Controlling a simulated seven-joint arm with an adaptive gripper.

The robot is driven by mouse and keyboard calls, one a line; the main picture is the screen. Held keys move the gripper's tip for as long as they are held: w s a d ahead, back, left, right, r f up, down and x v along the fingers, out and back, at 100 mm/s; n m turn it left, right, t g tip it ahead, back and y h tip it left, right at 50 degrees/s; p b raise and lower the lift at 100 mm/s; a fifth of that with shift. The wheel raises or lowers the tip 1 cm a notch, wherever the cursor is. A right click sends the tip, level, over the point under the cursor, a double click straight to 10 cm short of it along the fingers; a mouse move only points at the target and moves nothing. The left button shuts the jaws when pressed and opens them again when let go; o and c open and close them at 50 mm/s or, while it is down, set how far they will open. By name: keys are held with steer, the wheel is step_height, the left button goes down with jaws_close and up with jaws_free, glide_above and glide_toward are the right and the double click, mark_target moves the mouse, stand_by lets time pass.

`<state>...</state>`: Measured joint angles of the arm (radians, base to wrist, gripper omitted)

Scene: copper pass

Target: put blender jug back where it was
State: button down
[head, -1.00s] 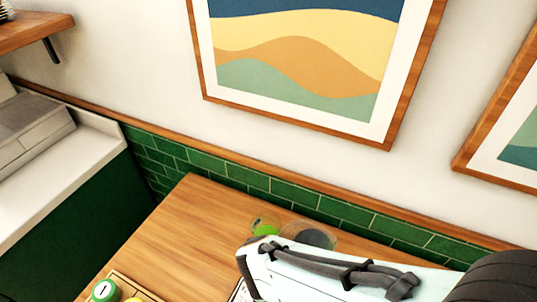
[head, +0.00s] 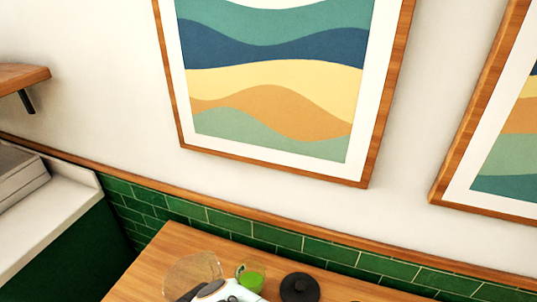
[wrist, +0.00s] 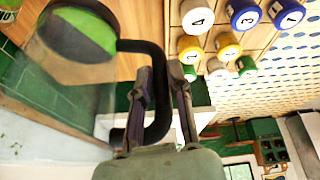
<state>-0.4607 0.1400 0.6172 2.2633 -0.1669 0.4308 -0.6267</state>
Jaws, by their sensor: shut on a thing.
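The blender jug is clear with a black handle. In the head view the clear jug (head: 195,268) is at the bottom, left of a green-filled glass, and its lower part is cut off or hidden. In the wrist view the jug (wrist: 50,85) fills the left side, and its black handle (wrist: 158,85) passes between my fingers. My gripper (wrist: 160,75) is shut on this handle. A green patch shows through the jug; I cannot tell whether it is inside or behind. A round black thing (head: 300,288) stands on the wooden table, perhaps the blender base.
The green-filled glass (head: 251,279) stands between jug and black thing. Numbered pieces (wrist: 228,45) in several colours lie on the table in the wrist view. The green tiled wall (head: 230,222) bounds the table's back. A white-topped counter (head: 60,205) is at left.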

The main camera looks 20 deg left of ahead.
steer(key=shift+w+a+f, duration=0.8)
steer(key=shift+a+f, duration=1.3)
steer(key=shift+w+a+f, duration=0.8)
steer(key=shift+a+f, duration=1.3)
steer(key=shift+f, duration=0.05)
steer(key=shift+w+a+f, duration=0.8)
steer(key=shift+a+f, duration=1.3)
steer(key=shift+f, duration=0.1)
steer(key=c, duration=1.1)
jaws_free()
steer(key=shift+o, duration=0.2)
steer(key=v, duration=1.2)
